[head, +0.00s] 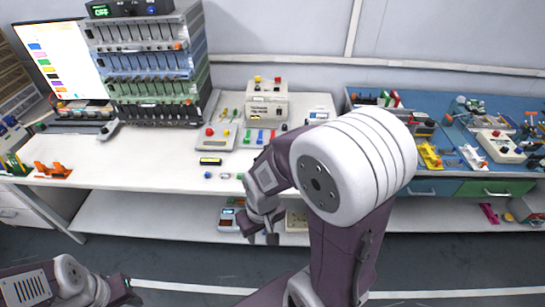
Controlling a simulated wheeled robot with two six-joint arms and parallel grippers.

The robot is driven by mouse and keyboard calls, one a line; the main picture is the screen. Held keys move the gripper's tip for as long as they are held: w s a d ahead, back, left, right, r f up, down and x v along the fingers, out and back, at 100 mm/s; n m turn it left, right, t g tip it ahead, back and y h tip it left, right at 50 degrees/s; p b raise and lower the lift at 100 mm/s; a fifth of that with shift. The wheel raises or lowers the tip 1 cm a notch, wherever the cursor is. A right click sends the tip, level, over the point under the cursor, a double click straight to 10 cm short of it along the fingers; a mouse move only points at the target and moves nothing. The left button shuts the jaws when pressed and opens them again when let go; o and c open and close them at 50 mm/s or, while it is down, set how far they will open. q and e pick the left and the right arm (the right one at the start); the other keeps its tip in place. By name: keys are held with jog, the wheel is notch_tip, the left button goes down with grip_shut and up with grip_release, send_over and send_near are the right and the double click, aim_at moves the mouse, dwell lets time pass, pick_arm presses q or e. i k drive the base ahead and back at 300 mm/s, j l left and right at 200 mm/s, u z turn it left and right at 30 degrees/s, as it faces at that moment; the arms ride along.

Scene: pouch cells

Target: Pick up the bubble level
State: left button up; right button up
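A small dark bar with a yellow-green window (210,161) lies flat near the front of the white bench. It looks like the bubble level, but it is too small to be sure. My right gripper (259,237) hangs in front of the bench edge, to the right of and lower in the picture than the bar. Its fingers are apart with nothing seen between them. My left gripper (126,290) shows at the bottom left, dark and partly hidden, far from the bar; its finger opening cannot be made out.
The white bench (140,165) has free room left of the bar. Small round parts (225,175) lie at its front edge. A tall rack (150,70) and a beige instrument (267,101) stand behind. A blue bench (450,150) with tools is at right. My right arm hides part of the benches.

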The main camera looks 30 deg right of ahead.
aim_at(203, 161)
jog(key=z, duration=0.5)
jog(key=i+l+u, duration=0.15)
jog(key=u, duration=0.3)
jog(key=i+l+u, duration=0.3)
jog(key=u, duration=0.15)
jog(key=i+l+u, duration=0.2)
jog(key=l+u, duration=0.25)
jog(key=i+l+u, duration=0.1)
jog(key=l+u, duration=0.15)
jog(key=u, duration=0.2)
